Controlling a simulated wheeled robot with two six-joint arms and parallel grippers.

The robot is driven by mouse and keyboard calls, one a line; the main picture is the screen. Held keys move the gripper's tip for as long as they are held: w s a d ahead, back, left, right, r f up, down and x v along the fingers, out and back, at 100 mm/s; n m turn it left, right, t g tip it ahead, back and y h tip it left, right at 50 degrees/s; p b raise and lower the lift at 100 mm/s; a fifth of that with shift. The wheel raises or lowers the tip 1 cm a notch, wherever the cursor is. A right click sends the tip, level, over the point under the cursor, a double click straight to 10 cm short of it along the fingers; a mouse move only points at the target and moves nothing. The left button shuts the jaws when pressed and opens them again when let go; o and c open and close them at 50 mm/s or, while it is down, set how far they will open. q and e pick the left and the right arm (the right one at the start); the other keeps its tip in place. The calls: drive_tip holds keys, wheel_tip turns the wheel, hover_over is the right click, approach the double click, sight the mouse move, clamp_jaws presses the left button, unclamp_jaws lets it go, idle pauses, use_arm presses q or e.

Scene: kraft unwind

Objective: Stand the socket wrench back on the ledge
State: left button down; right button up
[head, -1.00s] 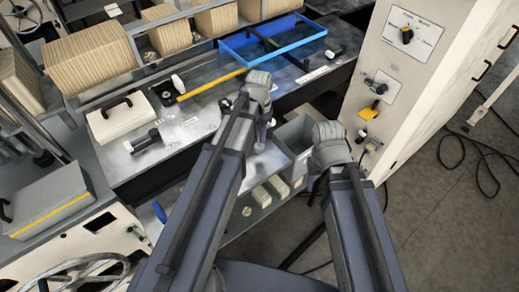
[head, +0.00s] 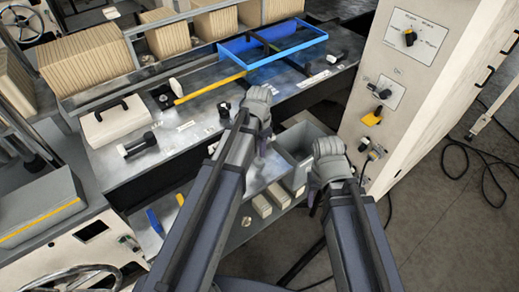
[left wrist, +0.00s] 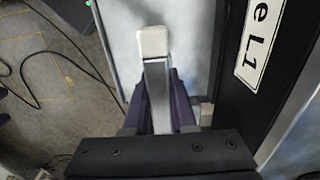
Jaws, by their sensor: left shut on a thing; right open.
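My left gripper (head: 262,142) is in front of the machine's long grey table, above the lower grey shelf (head: 258,182). In the left wrist view its purple fingers (left wrist: 160,105) are shut on a long grey metal bar with a pale squared end (left wrist: 153,42). The bar looks like the socket wrench, but its far end is hidden, and the arm hides most of it in the head view. Whether it touches anything below cannot be told. My right gripper (head: 316,190) is open, to the right beside a grey bin. I cannot tell for certain which surface is the ledge.
A grey open bin (head: 300,143) stands between the grippers. A blue tray (head: 272,62), a yellow bar (head: 210,87), a white box (head: 108,120) and a black-handled tool (head: 137,146) lie on the table. A control cabinet (head: 430,60) stands at right. A black panel labelled "e L1" (left wrist: 262,40) is close by.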

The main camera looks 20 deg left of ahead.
use_arm(q)
drive_tip(key=shift+f, duration=0.25)
drive_tip(key=c, duration=0.7)
unclamp_jaws()
drive_tip(key=shift+r, duration=0.1)
wheel_tip(320, 180, up, 12)
drive_tip(key=p, duration=1.2)
drive_tip(key=shift+r, duration=0.2)
drive_tip(key=s+d+n, duration=0.1)
drive_tip(key=s+d, duration=0.2)
drive_tip(key=s, duration=0.1)
drive_tip(key=s+d+n, duration=0.1)
drive_tip(key=s+d, duration=0.3)
drive_tip(key=s, duration=0.1)
drive_tip(key=s+d+n+y, duration=0.1)
drive_tip(key=s+d+n, duration=0.1)
drive_tip(key=s, duration=0.3)
drive_tip(key=shift+s+d, duration=0.15)
drive_tip(key=shift+d, duration=0.6)
